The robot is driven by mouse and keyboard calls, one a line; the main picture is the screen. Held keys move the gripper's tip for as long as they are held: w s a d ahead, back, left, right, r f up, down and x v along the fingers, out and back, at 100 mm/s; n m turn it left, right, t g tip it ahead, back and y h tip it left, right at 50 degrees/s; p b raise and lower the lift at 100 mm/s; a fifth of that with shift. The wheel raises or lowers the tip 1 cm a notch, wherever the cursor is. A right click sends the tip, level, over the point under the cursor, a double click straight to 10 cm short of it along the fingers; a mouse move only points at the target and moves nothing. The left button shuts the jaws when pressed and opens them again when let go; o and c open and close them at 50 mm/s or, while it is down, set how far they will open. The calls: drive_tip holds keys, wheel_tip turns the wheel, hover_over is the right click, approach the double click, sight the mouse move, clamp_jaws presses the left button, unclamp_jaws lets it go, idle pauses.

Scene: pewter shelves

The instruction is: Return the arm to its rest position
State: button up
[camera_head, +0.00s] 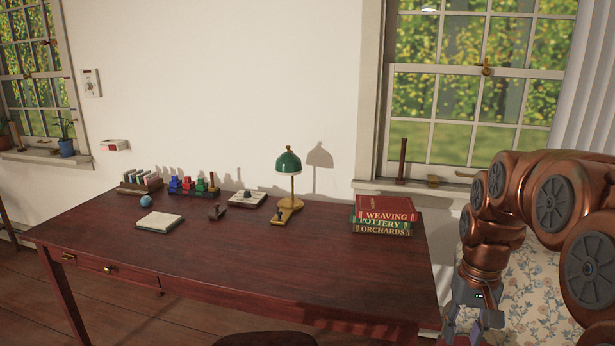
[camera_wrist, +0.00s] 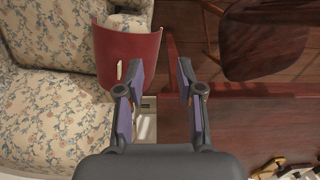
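My arm is copper-coloured and bent at the right of the head view. My gripper (camera_head: 466,328) hangs pointing down just off the right end of the desk, partly cut by the bottom edge of the picture. In the wrist view my gripper (camera_wrist: 160,78) has its two purple-padded fingers apart, with nothing between them. Floor and the desk end show beyond the gap.
A dark red desk (camera_head: 330,265) carries books (camera_head: 385,216), a green lamp (camera_head: 288,165) and small items. A floral armchair (camera_wrist: 50,110) and a curved red panel (camera_wrist: 125,55) lie close to my gripper. A chair (camera_wrist: 265,40) stands beside the desk.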

drive_tip(key=s+a+r+p, duration=0.3)
drive_tip(key=s+p, duration=0.2)
drive_tip(key=s, duration=0.3)
drive_tip(key=s+a+r+n+p, duration=0.1)
drive_tip(key=s+a+r+p, duration=0.3)
drive_tip(key=s, duration=0.4)
drive_tip(key=s+a+r+n+g+p, duration=0.1)
drive_tip(key=s+a+r+p, duration=0.2)
drive_tip(key=s, duration=0.5)
drive_tip(key=r+p, duration=0.1)
drive_tip(key=p, duration=0.1)
drive_tip(key=shift+a+p, duration=0.15)
drive_tip(key=shift+p, duration=0.15)
